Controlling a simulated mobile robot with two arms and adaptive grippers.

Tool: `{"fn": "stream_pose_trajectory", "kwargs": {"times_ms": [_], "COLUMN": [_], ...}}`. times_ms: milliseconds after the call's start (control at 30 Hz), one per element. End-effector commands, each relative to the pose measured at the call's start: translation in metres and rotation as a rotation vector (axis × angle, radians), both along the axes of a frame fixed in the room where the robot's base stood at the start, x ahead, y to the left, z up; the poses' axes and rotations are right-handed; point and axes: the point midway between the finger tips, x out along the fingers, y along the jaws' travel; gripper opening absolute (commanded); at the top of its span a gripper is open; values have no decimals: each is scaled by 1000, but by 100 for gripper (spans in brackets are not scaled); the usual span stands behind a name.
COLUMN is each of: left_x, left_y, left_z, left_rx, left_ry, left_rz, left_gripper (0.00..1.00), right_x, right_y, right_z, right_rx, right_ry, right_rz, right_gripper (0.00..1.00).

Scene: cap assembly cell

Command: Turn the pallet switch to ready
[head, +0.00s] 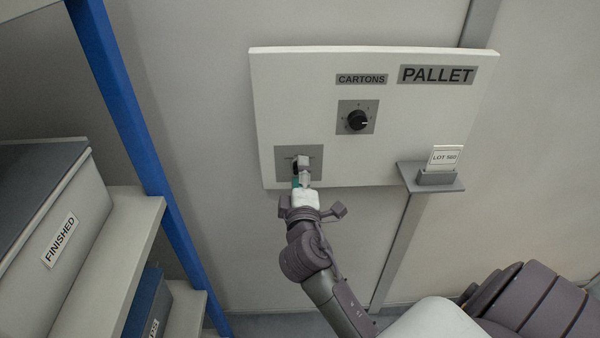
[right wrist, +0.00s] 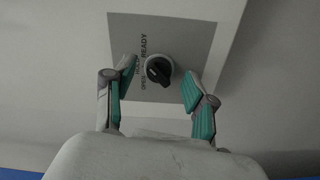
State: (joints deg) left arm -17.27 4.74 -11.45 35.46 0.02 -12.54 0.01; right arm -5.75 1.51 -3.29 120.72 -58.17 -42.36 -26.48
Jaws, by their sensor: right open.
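The pallet switch, a black round knob (right wrist: 158,71) on a grey plate, shows in the right wrist view beside printed words that include READY and OPEN. I cannot tell for certain which word its pointer faces. My right gripper (right wrist: 160,80) is open, with one teal-padded finger on each side of the knob and visible gaps between. In the head view my right gripper (head: 303,172) is in front of the switch plate (head: 316,154) at the panel's lower left and hides most of the knob. My left gripper is not in view.
The white PALLET panel (head: 285,85) also bears a CARTONS dial (head: 357,120) above right of the switch. A grey holder (head: 436,178) with a LOT card (head: 444,156) juts out at its lower right. A blue post (head: 125,90) and shelves with a FINISHED bin (head: 60,235) stand left.

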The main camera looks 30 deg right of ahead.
Motion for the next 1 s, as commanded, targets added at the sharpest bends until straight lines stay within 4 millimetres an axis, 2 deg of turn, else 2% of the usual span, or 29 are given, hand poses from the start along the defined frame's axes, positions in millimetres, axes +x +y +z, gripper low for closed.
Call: {"fn": "stream_pose_trajectory", "kwargs": {"times_ms": [300, 500, 700, 1000], "left_x": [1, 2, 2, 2], "left_y": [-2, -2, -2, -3], "left_z": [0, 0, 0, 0], "left_rx": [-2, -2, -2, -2], "left_ry": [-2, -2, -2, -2], "left_rz": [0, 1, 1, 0], "left_gripper": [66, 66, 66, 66], "right_x": [-56, -84, -95, -96], "right_y": [34, 51, 58, 58], "right_z": [-2, -2, -1, 0], "right_rx": [7, 4, 2, 2], "right_ry": [5, 5, 2, 1], "right_rz": [0, -1, 0, -1], "right_gripper": [56, 56, 56, 56]}}
